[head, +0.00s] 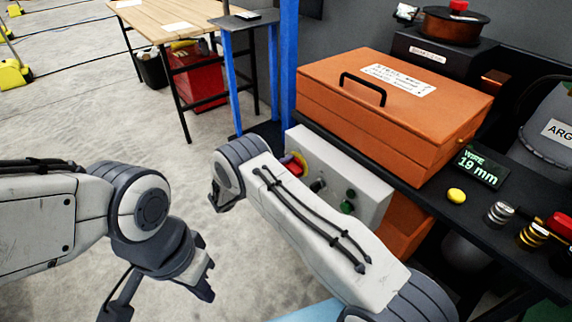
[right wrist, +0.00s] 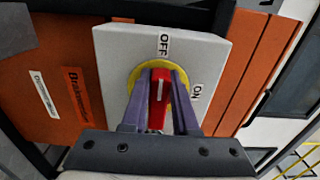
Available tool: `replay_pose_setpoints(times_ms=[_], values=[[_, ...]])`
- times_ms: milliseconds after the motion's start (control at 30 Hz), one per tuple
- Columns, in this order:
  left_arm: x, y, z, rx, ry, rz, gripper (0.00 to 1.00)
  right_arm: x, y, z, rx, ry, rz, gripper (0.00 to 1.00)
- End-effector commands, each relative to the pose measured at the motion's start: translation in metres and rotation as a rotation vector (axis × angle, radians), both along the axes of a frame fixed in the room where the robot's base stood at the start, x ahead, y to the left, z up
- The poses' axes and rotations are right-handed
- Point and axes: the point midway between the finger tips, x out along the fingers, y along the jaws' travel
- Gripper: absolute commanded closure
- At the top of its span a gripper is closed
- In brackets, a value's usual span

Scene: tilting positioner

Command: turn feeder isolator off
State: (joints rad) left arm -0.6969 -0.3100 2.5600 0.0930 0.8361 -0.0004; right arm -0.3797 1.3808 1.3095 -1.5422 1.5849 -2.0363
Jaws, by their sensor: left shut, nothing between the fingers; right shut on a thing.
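The feeder isolator is a red handle (right wrist: 157,100) on a yellow disc (right wrist: 136,76), set on a pale grey box (right wrist: 112,50). The white OFF label (right wrist: 163,45) is above the handle in the right wrist view, and the ON label (right wrist: 196,92) is to its right. The handle's white mark runs up toward OFF. My right gripper (right wrist: 160,80) is shut on the handle, one finger on each side. In the head view my right arm partly covers the grey box (head: 365,189); a bit of the yellow disc (head: 291,161) shows. My left gripper (head: 204,290) is shut and empty, low over the floor.
An orange toolbox (head: 390,105) sits on the dark bench above the grey box. The box also has a black knob (head: 318,185) and green buttons (head: 347,207). A blue post (head: 288,60) stands just behind. Open floor lies left.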

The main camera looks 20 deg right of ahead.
Motion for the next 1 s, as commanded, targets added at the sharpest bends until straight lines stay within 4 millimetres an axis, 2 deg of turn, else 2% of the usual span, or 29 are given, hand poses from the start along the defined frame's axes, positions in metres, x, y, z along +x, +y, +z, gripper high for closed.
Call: replay_pose_setpoints(times_ms=[33, 67, 100, 467, 567, 800, 1000], values=[[0.0, 0.0, 0.0, 0.0, 0.0, 0.0, 1.0, 0.0, 0.001, -0.001, -0.001, 0.005, 0.002, 0.61], [0.0, 0.0, 0.0, 0.0, 0.0, 0.0, 1.0, 0.0, 0.001, -0.001, 0.0, 0.004, 0.002, 0.5], [0.0, 0.0, 0.0, 0.0, 0.0, 0.0, 1.0, 0.0, 0.001, -0.001, 0.0, 0.004, 0.002, 0.43], [0.0, 0.0, 0.0, 0.0, 0.0, 0.0, 1.0, -0.001, 0.004, 0.0, 0.0, 0.001, 0.002, 0.43], [0.0, 0.0, 0.0, 0.0, 0.0, 0.0, 1.0, -0.005, 0.015, -0.001, 0.001, 0.001, 0.004, 0.43], [0.0, 0.0, -0.001, 0.0, 0.0, 0.0, 1.0, -0.021, 0.061, -0.001, 0.0, 0.002, 0.006, 0.43], [0.0, 0.0, -0.002, 0.0, 0.0, 0.0, 1.0, -0.032, 0.089, -0.001, -0.001, 0.002, 0.004, 0.43]])
